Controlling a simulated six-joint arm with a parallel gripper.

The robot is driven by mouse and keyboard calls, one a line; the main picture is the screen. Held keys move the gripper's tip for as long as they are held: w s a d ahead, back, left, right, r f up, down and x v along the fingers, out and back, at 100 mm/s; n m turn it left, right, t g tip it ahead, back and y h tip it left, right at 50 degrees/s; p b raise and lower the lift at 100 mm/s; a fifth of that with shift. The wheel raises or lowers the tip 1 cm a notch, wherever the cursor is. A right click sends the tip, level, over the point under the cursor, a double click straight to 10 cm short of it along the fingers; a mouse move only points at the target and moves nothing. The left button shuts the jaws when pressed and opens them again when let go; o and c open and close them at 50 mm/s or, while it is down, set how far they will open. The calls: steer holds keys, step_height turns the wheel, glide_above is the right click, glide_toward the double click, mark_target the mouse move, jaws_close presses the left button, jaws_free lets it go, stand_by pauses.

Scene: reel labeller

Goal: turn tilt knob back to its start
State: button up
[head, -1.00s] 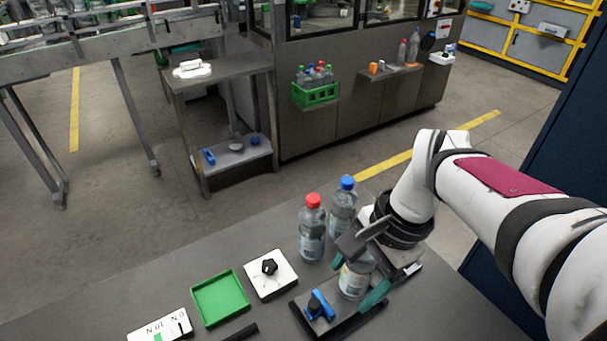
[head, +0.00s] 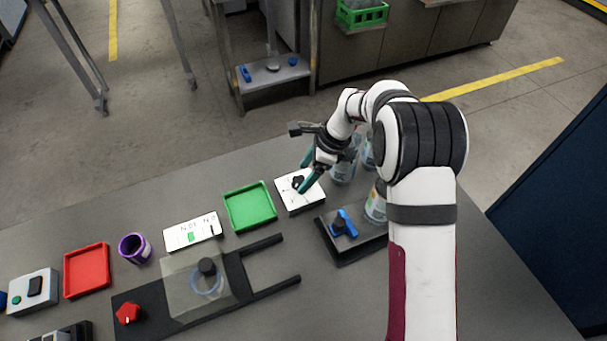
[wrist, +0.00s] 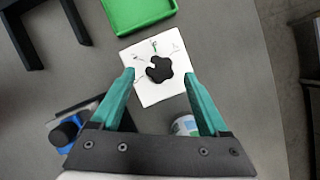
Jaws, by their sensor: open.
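The tilt knob is a black lobed knob (wrist: 159,69) on a white square plate (wrist: 152,90) with thin marks and small lettering along one side. In the head view the white plate (head: 290,202) lies right of the green tray, with the knob partly covered by my gripper. My gripper (wrist: 160,78) is open, its two teal fingers on either side of the knob in the wrist view. I cannot tell whether the fingers touch it. My gripper (head: 304,181) also shows above the plate in the head view.
A green tray (head: 228,211) lies left of the plate. A black stand with a blue clamp (head: 341,222) and a bottle (head: 375,207) is to the right. More bottles (head: 343,170) stand behind my arm. A clear-covered black fixture (head: 180,308) lies in front.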

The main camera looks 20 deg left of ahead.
steer(key=shift+x, duration=0.9)
steer(key=shift+r, duration=0.1)
jaws_close()
